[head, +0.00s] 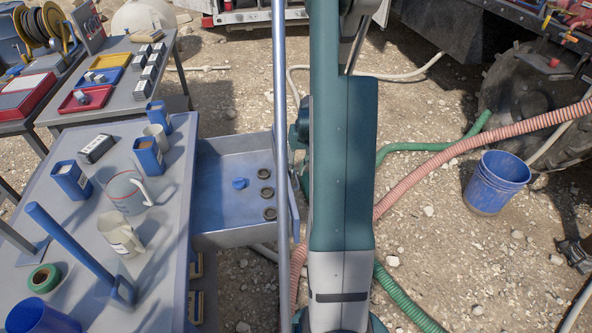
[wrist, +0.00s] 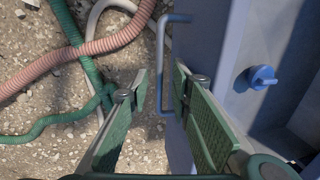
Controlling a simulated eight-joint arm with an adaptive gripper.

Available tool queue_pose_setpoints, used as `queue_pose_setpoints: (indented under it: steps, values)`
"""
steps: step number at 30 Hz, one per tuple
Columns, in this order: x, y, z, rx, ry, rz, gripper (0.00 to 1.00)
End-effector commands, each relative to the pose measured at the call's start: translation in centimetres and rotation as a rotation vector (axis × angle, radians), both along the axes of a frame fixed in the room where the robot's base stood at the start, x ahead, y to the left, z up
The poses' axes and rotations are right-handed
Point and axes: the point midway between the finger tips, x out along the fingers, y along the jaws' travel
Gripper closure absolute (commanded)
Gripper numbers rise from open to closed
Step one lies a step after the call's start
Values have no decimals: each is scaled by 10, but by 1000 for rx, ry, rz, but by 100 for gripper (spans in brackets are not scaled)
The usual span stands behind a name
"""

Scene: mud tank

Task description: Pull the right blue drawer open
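The blue drawer (head: 230,238) sticks out from the right side of the grey table, standing open. The drawer also fills the right of the wrist view (wrist: 233,95), where the blue piece (wrist: 262,77) shows again. A blue bar handle (wrist: 161,60) stands off the drawer front. My gripper (wrist: 160,90) is open, with the handle bar between its two green fingers; both seem clear of it. In the head view my arm hides the gripper and most of the handle.
The grey table (head: 100,235) at left carries mugs (head: 122,238), blue containers (head: 71,180), a blue post (head: 75,250) and green tape (head: 44,279). Pink (head: 470,140) and green (head: 430,148) hoses cross the gravel. A blue bucket (head: 495,183) stands at right.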

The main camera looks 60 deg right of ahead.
Motion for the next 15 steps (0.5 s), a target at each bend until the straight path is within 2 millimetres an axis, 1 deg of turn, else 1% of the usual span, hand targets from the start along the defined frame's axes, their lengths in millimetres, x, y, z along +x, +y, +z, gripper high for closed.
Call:
queue_pose_setpoints:
  steps: [8, 15]
  values:
    - [-2, -2, 15, 0, 0, 0, 78]
    - [-6, -6, 41, 0, 0, 0, 78]
